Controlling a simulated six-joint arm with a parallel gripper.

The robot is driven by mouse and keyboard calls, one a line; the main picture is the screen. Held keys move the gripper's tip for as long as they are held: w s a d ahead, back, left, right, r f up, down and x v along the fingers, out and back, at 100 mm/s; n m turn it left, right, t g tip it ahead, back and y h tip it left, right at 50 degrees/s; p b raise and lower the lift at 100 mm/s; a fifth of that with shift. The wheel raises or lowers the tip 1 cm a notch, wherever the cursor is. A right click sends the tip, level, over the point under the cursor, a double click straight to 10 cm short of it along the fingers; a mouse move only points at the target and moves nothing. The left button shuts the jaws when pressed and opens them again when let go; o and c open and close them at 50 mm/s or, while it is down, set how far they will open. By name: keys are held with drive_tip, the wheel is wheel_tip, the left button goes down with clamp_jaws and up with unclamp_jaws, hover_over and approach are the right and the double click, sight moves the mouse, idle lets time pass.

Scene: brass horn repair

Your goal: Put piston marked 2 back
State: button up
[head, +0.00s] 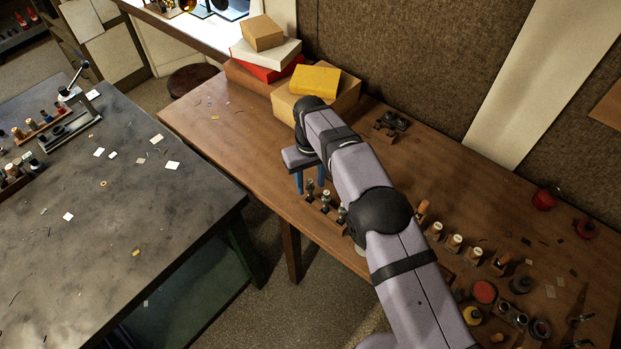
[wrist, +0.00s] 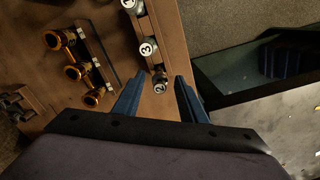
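My gripper (head: 309,184) points down over the wooden piston rack (head: 331,213) at the table's front edge. Its blue fingers are apart, with nothing held, and also show in the wrist view (wrist: 160,78). A piston with a pale cap (wrist: 160,83) shows between the fingertips; its mark is too small to read surely. It is the end piston (head: 309,189) of the rack. Beside it is the piston marked 3 (wrist: 148,48).
Boxes (head: 315,80) are stacked behind my gripper. A small dark holder (head: 390,124) stands farther back. Corks and jars (head: 484,292) crowd the table's right. A dark workbench (head: 110,220) stands left across a gap. My arm covers the table's middle.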

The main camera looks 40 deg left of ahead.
drive_tip(key=shift+r, duration=0.25)
wheel_tip(320, 180, up, 12)
idle(0.5)
drive_tip(key=shift+f, duration=0.1)
